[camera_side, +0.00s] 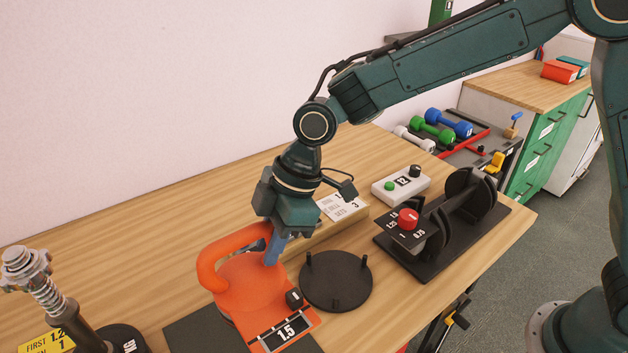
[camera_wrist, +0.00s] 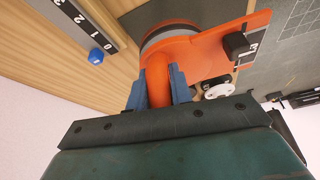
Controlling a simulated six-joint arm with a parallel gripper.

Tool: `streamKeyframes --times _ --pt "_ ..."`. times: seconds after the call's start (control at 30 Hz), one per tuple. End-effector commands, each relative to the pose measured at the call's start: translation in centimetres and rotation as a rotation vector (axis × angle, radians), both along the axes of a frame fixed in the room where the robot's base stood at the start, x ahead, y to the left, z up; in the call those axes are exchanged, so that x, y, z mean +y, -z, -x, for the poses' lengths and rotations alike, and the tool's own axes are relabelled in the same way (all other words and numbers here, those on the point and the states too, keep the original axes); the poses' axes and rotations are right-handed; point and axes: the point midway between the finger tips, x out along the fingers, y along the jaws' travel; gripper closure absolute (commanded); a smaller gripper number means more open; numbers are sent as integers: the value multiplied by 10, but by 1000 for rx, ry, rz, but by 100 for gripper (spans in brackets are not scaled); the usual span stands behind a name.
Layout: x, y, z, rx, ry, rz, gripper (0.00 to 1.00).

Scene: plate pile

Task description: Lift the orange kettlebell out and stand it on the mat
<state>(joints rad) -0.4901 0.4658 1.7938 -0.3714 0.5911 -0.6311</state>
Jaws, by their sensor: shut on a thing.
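The orange kettlebell (camera_side: 243,283) is in the lower middle of the side view, with a loop handle and a tag reading 1.5 at its front. My gripper (camera_side: 272,245) is shut on its handle from above. In the wrist view the two blue fingers of my gripper (camera_wrist: 160,95) stand on either side of the orange handle (camera_wrist: 158,75). A dark flat mat (camera_side: 186,335) lies below the kettlebell, which covers much of it. I cannot tell whether the kettlebell's bottom touches the mat.
A black round stand with short pegs (camera_side: 345,290) sits empty just right of the kettlebell. A black dumbbell rack (camera_side: 438,262) stands farther right. A spring-collared bar (camera_side: 50,295) stands at the lower left. The wooden table (camera_side: 110,235) is clear behind the kettlebell on the left.

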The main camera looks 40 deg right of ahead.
Motion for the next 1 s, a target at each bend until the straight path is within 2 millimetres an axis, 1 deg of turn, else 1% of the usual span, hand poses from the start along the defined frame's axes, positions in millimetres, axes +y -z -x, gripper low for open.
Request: streamKeyframes --times 0.03,0.1,0.2,0.3,0.47,1.0 --pt "12 -1 1 -7 -3 -8 100" --pt "23 0 3 -9 -4 -9 100" --pt "35 2 5 -8 -3 -12 100" --pt "42 4 7 -8 -2 -14 100" --pt "47 4 8 -9 1 -15 100" --pt "46 5 8 -10 2 -20 100"
